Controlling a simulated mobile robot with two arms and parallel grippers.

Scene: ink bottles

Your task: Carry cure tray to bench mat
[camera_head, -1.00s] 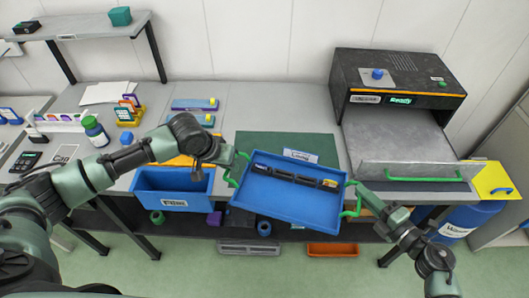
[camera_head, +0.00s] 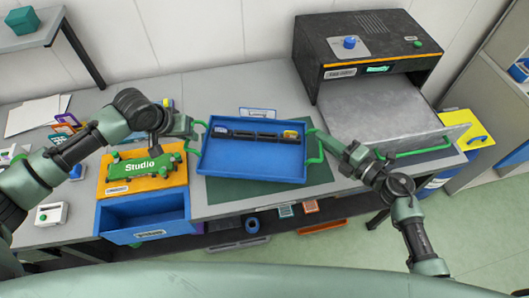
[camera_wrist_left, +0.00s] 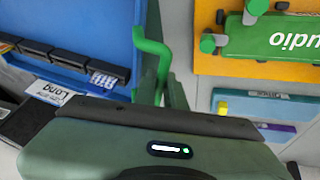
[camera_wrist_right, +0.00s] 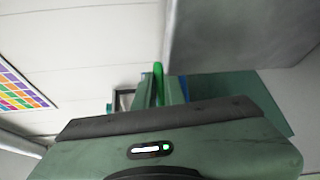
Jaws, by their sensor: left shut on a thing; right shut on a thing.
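The blue cure tray (camera_head: 250,160) has green handles on its left and right sides. A dark strip (camera_head: 255,135) with a yellow piece near its right end lies inside along the far wall. My left gripper (camera_head: 196,133) is shut on the left handle (camera_wrist_left: 150,50). My right gripper (camera_head: 322,140) is shut on the right handle, which shows only partly in the right wrist view (camera_wrist_right: 158,85). The tray is over the dark green bench mat (camera_head: 318,173), covering most of it. I cannot tell whether the tray touches the mat.
Left of the tray, an orange-topped blue drawer unit (camera_head: 145,212) carries a green "Studio" piece (camera_head: 146,168). A dark cure oven (camera_head: 365,50) with a grey lower door (camera_head: 380,110) stands to the right. A yellow-topped blue bin (camera_head: 465,140) is beyond it.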

